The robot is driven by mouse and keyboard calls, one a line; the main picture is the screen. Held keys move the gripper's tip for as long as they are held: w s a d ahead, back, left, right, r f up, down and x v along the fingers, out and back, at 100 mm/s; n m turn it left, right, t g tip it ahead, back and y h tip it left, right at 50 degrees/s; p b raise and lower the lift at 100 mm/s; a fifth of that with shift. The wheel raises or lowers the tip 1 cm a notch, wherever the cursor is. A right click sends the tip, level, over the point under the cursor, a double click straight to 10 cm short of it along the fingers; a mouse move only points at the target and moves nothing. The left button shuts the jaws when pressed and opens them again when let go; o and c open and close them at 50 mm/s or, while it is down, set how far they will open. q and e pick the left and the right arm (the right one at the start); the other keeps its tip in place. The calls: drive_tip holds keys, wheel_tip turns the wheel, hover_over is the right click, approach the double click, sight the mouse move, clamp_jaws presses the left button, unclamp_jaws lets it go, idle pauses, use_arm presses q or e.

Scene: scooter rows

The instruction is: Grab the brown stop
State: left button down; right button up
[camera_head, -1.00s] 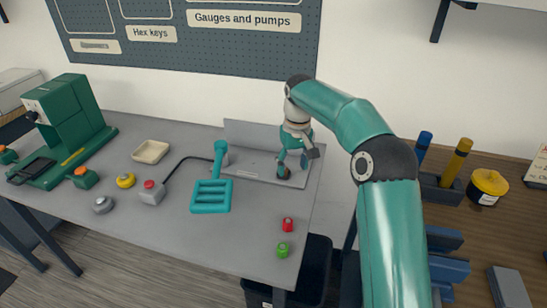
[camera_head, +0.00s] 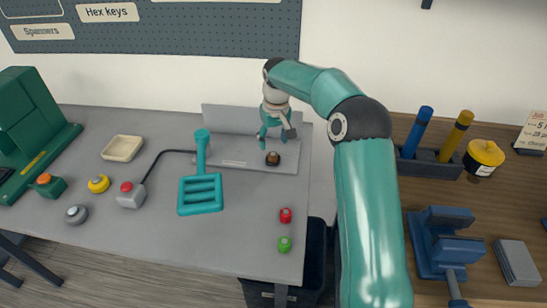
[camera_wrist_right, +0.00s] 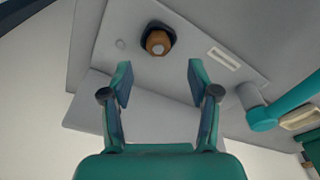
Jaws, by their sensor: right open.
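The brown stop (camera_head: 272,158) is a small round knob with a dark base. It sits on the grey metal plate (camera_head: 235,163) at the back right of the grey bench. In the right wrist view the stop (camera_wrist_right: 157,40) shows an orange-brown top, beyond the fingertips and roughly between their lines. My right gripper (camera_head: 275,136) is open and empty, just behind and above the stop in the head view. Its two fingers (camera_wrist_right: 159,80) are spread apart and do not touch the stop. My left gripper is not in view.
Red (camera_head: 286,215) and green (camera_head: 284,244) knobs sit near the bench's right edge. A cream dish (camera_head: 122,148) and several buttons stand left. A blue vise (camera_head: 440,240) is on the wooden bench.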

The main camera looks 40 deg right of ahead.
sight(273, 154)
drive_tip(key=shift+w+d+f+p, duration=0.15)
drive_tip(key=shift+w+f, duration=0.05)
drive_tip(key=shift+f, duration=1.3)
drive_tip(key=shift+w+d+f+p, duration=0.1)
drive_tip(key=shift+w+f+p, duration=0.05)
drive_tip(key=shift+f, duration=1.35)
drive_tip(key=c, duration=1)
